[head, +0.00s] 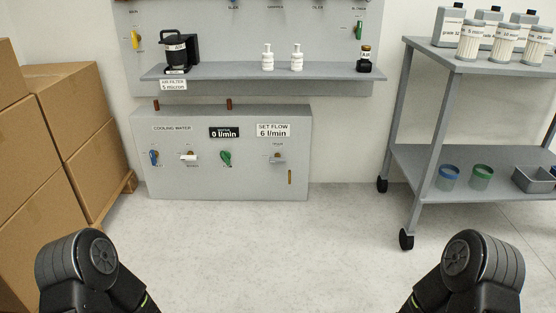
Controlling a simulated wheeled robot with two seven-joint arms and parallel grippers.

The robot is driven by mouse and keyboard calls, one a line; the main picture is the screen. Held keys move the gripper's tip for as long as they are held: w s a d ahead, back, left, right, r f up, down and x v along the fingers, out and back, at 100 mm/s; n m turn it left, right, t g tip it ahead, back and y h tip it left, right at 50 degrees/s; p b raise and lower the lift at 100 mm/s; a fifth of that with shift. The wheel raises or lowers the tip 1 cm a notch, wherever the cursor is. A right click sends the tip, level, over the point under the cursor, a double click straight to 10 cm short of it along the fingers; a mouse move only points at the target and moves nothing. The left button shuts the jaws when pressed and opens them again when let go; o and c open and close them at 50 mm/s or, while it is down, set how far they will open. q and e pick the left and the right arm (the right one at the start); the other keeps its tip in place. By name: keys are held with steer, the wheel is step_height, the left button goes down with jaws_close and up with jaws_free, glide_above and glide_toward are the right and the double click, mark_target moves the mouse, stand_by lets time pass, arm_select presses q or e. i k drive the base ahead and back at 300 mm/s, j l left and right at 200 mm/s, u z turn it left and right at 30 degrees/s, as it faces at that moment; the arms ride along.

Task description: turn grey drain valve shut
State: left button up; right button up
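The grey cabinet (200,185) marked "COOLING WATER" stands low against the wall in the head view. A valve with a grey handle (278,160) is on its right side, under the "SET FLOW 6 l/min" sign (273,130). The handle looks roughly level; the small label above it is too small to read surely. A brass-coloured pipe (290,177) is below and to its right. My two arms show at the bottom left and bottom right corners, well short of the cabinet. Neither gripper is in view.
The cabinet also has blue (154,157), white (188,157) and green (226,158) handles. A display (224,132) reads 0 l/min. A shelf (225,73) is above. Boxes (85,125) stand left and a wheeled cart (440,155) right. The floor between is clear.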

mark_target(277, 158)
steer(key=i+l, duration=0.25)
steer(key=i, duration=0.25)
steer(key=i+l, duration=0.3)
steer(key=i, duration=0.2)
steer(key=i+l+u, duration=0.1)
steer(key=i+l, duration=0.15)
steer(key=i, duration=0.3)
steer(key=i+l, duration=0.35)
steer(key=i, duration=0.15)
